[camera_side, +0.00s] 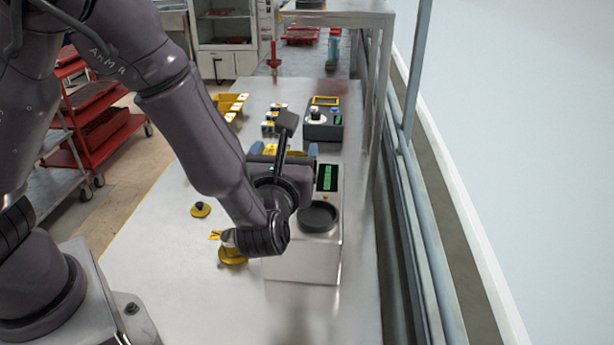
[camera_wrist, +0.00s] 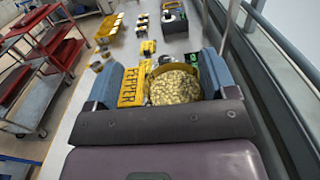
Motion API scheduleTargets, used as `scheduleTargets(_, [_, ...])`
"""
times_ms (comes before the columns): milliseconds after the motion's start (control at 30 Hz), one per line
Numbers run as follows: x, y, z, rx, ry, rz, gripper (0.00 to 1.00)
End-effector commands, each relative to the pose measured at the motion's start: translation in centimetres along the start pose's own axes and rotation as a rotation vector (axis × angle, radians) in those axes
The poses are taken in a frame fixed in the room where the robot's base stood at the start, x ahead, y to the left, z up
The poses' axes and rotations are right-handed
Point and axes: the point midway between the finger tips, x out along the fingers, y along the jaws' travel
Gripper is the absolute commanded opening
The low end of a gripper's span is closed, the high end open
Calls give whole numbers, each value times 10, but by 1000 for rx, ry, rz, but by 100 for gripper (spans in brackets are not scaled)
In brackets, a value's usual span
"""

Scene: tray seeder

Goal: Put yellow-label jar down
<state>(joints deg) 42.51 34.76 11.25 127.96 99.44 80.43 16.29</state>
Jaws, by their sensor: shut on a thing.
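The yellow-label jar (camera_wrist: 175,88) is open at the top and full of pale seeds in the wrist view. A yellow label reading "PEPPER" (camera_wrist: 133,86) shows at its left. My gripper (camera_wrist: 160,82) is shut on the jar, with one blue finger on each side. In the side view my gripper (camera_side: 284,152) is over the bench behind the box with a round black pan (camera_side: 318,217) and a green display. There the jar is mostly hidden by my wrist, with only some yellow showing between the fingers. I cannot tell whether its base touches the bench.
A dark device with a yellow-framed screen (camera_side: 324,118) stands farther back. Several small items (camera_side: 270,124) and yellow bins (camera_side: 229,103) are left of it. A metal frame (camera_side: 375,110) borders the right side.

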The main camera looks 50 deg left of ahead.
Motion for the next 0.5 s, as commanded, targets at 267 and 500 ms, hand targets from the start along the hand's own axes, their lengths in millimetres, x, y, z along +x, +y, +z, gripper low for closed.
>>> scheduleTargets(267, [-40, 50, 29, -2, 1, -1, 52])
scheduleTargets(500, [-54, 68, 39, 0, -1, 0, 52])
